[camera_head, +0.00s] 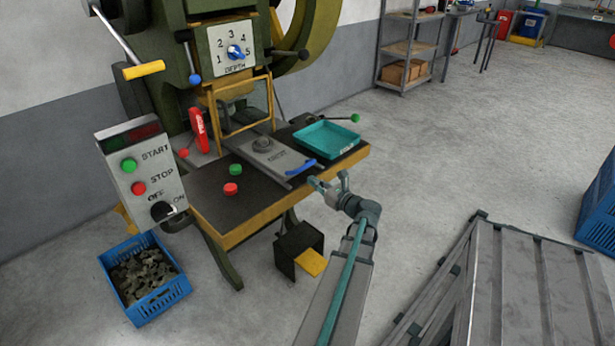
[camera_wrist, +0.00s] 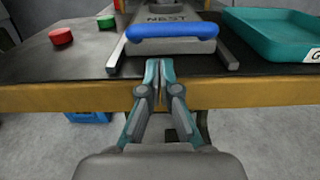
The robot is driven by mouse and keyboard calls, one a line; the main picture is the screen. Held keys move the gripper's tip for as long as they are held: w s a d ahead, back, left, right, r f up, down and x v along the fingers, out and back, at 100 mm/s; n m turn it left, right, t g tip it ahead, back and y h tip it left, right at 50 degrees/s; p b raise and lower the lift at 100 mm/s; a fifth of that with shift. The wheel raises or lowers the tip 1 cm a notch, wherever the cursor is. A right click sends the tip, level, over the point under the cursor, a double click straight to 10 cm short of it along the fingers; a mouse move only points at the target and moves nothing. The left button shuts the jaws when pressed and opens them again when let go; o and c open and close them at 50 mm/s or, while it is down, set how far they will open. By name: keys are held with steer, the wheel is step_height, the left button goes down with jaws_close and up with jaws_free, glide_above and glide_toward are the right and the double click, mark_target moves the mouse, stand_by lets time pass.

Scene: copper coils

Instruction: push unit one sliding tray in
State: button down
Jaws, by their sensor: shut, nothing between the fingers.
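The sliding tray (camera_head: 266,153) is a grey plate marked NEST between two rails on the dark press table, with a blue handle (camera_head: 300,167) at its front end. A round grey part sits on the plate in the head view. In the wrist view the tray (camera_wrist: 172,44) lies straight ahead and its blue handle (camera_wrist: 172,31) runs across the front. My gripper (camera_head: 330,184) is at the table's front edge, close to the handle. In the wrist view my gripper (camera_wrist: 159,64) has its fingertips together, just below the handle; I cannot tell whether they touch it.
A teal tray (camera_head: 326,140) lies right of the rails. Red (camera_head: 230,188) and green (camera_head: 235,169) buttons are left of them. A control box (camera_head: 143,172) stands at the left; a yellow guard frame (camera_head: 240,105) stands behind. A blue crate (camera_head: 145,280) is on the floor.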

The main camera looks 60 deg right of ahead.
mark_target(300, 181)
steer(key=v, duration=0.8)
step_height(300, 181, up, 6)
steer(key=g+p, duration=0.1)
steer(key=p, duration=0.8)
steer(key=w+d+f+p, duration=0.1)
steer(key=w+f, duration=0.1)
steer(key=w, duration=0.2)
steer(key=w+d+f+g+p, duration=0.1)
steer(key=w, duration=0.3)
steer(key=w+d+f+g+y+p, duration=0.1)
steer(key=w+f, duration=0.1)
steer(key=w, duration=0.2)
steer(key=shift+w+f+p, duration=0.1)
steer(key=shift+f+p, duration=0.2)
steer(key=shift+p, duration=0.1)
steer(key=shift+w+d, duration=0.2)
steer(key=shift+w, duration=0.4)
